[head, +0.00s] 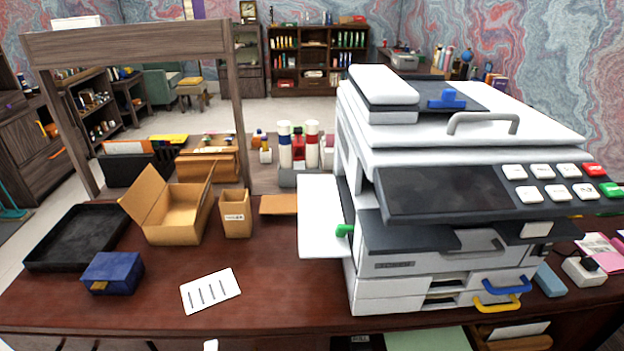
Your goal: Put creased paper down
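A small white sheet with several dark stripes (210,291) lies flat on the dark red-brown desk (270,275), near the front edge and left of the copier. I cannot tell whether it is creased. Pink and white papers (600,245) lie on the desk at the far right, partly cut off by the picture edge. No held paper shows. Neither my left nor my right gripper can be made out in the head view.
A large white copier (445,160) fills the desk's right half. A black tray (78,236), blue box (113,272), open cardboard box (172,217) and cardboard cup (235,215) stand at left. Bare desk lies between the striped sheet and copier.

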